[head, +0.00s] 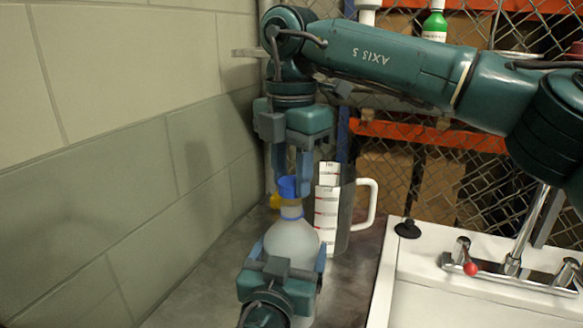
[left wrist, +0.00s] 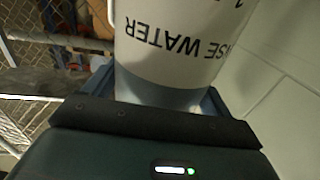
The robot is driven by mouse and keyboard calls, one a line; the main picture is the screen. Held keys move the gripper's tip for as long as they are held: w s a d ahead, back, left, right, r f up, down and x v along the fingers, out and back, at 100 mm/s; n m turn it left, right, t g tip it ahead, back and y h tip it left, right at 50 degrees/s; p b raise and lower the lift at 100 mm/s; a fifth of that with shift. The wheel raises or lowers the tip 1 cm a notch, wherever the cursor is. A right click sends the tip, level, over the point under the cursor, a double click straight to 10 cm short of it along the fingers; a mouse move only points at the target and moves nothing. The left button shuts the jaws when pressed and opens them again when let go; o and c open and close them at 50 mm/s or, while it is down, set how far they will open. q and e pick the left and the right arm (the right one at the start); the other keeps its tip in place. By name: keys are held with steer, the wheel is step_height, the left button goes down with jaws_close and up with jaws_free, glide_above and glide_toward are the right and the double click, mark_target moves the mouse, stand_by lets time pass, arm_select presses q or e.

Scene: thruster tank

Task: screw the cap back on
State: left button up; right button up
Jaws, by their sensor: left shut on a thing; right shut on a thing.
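A white bottle (head: 291,238) stands at the wall end of the counter. In the left wrist view the bottle (left wrist: 170,30) carries upside-down lettering ending in "SE WATER". My left gripper (head: 290,256) is shut around the bottle's body from the near side. My right gripper (head: 291,188) points down from above, shut on the blue cap (head: 288,186). The cap is right over the bottle's neck, with a tan band and a blue ring below it. Whether the cap sits on the threads cannot be told. The fingers partly hide the cap.
A measuring jug (head: 328,222) with red marks and a white handle stands close right of the bottle. A yellow item (head: 275,201) is just left of the neck. A block wall (head: 150,160) borders the left. A white sink (head: 440,300) with a faucet (head: 513,265) is at right.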

stand_by(0.4)
steer(key=shift+f, duration=0.9)
steer(key=shift+f, duration=0.55)
arm_select(q)
steer(key=c, duration=0.5)
arm_select(e)
steer(key=m, duration=1.3)
